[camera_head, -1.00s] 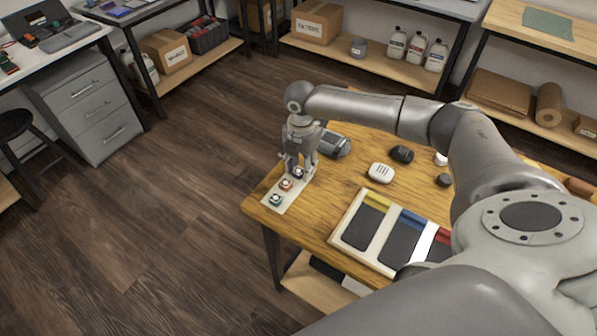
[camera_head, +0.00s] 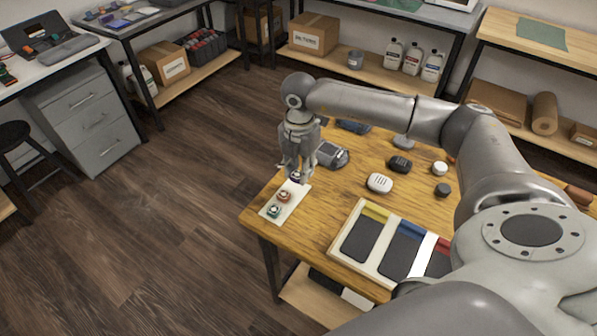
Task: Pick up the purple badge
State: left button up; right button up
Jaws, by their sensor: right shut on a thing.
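My right gripper (camera_head: 296,176) is shut on the purple badge (camera_head: 295,178), at the table's left edge. The badge is mostly hidden by the fingers and appears slightly above the far end of a pale strip (camera_head: 290,206). An orange badge (camera_head: 283,196) and a teal badge (camera_head: 273,211) lie on the same strip, nearer the front. My left gripper is out of view.
A grey device (camera_head: 331,155) stands just right of my right gripper. A white device (camera_head: 379,183) and several small dark and pale items lie farther right. A tray (camera_head: 345,258) with dark compartments is at the front. The table's left edge is close.

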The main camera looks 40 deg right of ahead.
jog(key=s+a+r+p, duration=0.1)
jog(key=s+a+r, duration=0.4)
jog(key=s+r, duration=0.5)
jog(key=shift+a+r, duration=0.4)
jog(key=shift+r, duration=0.15)
dwell(0.4)
jog(key=shift+f, duration=0.1)
